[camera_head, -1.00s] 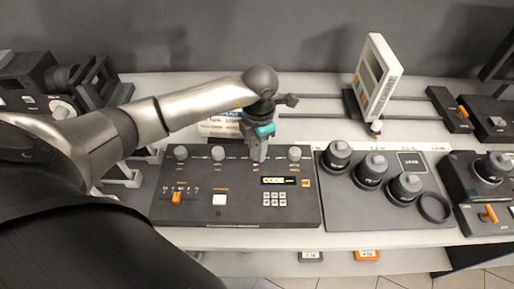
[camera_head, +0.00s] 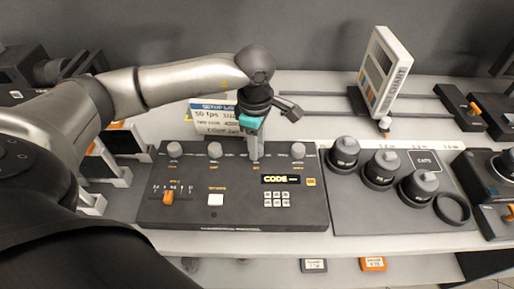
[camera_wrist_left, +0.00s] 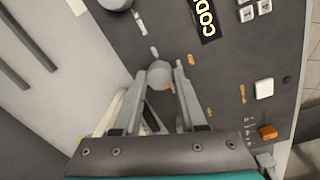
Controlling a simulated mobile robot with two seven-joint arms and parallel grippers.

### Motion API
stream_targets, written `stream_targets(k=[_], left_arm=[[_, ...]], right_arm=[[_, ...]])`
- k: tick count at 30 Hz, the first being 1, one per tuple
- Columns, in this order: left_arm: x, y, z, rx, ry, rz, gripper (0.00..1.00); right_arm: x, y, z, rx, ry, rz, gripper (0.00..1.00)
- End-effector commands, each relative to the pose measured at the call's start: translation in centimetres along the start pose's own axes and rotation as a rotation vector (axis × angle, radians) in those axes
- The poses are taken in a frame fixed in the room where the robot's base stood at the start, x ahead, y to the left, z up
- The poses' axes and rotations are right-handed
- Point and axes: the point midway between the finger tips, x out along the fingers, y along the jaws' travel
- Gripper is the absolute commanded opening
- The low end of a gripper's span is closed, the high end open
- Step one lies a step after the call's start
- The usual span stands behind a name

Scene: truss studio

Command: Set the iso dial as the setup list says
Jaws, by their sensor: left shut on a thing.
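The dark control panel (camera_head: 240,213) has a row of grey dials along its back edge. My left gripper (camera_head: 254,158) points down at the third dial from the left, which I take to be the iso dial; its label is hard to read. In the left wrist view this dial (camera_wrist_left: 160,74) sits between the two fingertips (camera_wrist_left: 166,72), and the gripper is shut on it. The setup list card (camera_head: 210,112) stands behind the panel, partly covered by my gripper; "50 fps" shows on it. My right gripper is out of view.
Other dials (camera_head: 214,150) flank the held one closely. The panel also has a lit CODE display (camera_head: 280,179), a keypad (camera_head: 276,199), an orange slider (camera_head: 168,197) and a white button (camera_head: 216,199). A lens tray (camera_head: 350,213) stands to the right. A white display (camera_head: 384,72) stands behind.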

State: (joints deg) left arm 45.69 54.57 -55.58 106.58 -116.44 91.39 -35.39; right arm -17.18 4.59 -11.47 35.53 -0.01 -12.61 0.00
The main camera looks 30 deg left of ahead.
Motion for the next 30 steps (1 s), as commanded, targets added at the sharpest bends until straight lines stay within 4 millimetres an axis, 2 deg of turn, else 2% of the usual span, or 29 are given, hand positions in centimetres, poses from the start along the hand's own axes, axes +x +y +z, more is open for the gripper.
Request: stream_targets(k=[3, 13, 30], left_arm=[[0.1, 0.1, 0.0, 0.086, -0.007, 0.005, 0.0], [0.0, 0.1, 0.0, 0.246, -0.014, 0.005, 0.0], [-0.1, 0.0, 0.0, 0.291, -0.017, 0.003, 0.0]], right_arm=[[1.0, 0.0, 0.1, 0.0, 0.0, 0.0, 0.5], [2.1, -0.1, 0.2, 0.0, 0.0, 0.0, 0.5], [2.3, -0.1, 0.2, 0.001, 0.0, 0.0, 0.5]])
